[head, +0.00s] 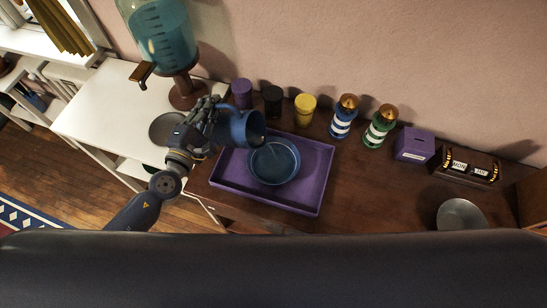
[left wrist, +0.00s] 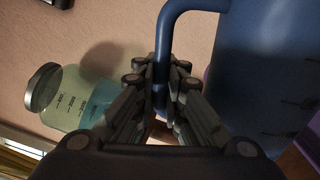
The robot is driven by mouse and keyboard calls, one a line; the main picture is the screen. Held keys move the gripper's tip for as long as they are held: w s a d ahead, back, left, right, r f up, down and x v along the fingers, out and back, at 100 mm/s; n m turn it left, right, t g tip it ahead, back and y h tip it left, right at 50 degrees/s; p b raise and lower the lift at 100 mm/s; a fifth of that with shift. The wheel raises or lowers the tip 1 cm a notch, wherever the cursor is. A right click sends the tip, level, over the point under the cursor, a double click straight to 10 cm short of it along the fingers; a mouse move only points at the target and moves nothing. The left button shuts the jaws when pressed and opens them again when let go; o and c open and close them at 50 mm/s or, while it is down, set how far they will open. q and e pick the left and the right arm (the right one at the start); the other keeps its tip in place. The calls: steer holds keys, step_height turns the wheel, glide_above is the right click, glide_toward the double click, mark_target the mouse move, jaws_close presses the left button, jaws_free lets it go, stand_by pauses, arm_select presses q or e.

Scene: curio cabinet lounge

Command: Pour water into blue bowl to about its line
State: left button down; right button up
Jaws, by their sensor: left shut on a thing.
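The blue bowl (head: 274,162) stands on the purple tray (head: 312,196) and seems to hold some liquid; its line cannot be made out. My left gripper (head: 212,118) is shut on the handle of a blue pitcher (head: 236,127). The pitcher is tilted, with its mouth toward the bowl and above its upper left rim. A faint thin streak shows between mouth and bowl. In the left wrist view, the gripper (left wrist: 163,104) closes around the handle of the pitcher (left wrist: 262,70). My right gripper is not in view.
Purple, black and yellow canisters (head: 305,108) and two striped lighthouses (head: 343,118) line the wall behind the tray. A grey plate (head: 460,215) lies at the right; the wood between is clear.

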arm_select(q)
steer(key=shift+s+d+m+p, duration=0.15)
steer(key=shift+d+m+p, duration=0.35)
steer(key=shift+p, duration=0.05)
stand_by(1.9)
stand_by(0.8)
steer(key=f+b, duration=0.1)
steer(key=b, duration=0.1)
steer(key=a+f+n+b, duration=0.1)
steer(key=shift+w+a+f+n+b, duration=0.2)
steer(key=shift+w+a+n+b, duration=0.05)
steer(key=shift+a+n+b, duration=0.1)
steer(key=shift+w+a+f+n+b, duration=0.1)
steer(key=shift+a+f+n+b, duration=0.1)
steer(key=shift+n+b, duration=0.1)
steer(key=shift+a+r, duration=0.1)
steer(key=shift+r, duration=0.05)
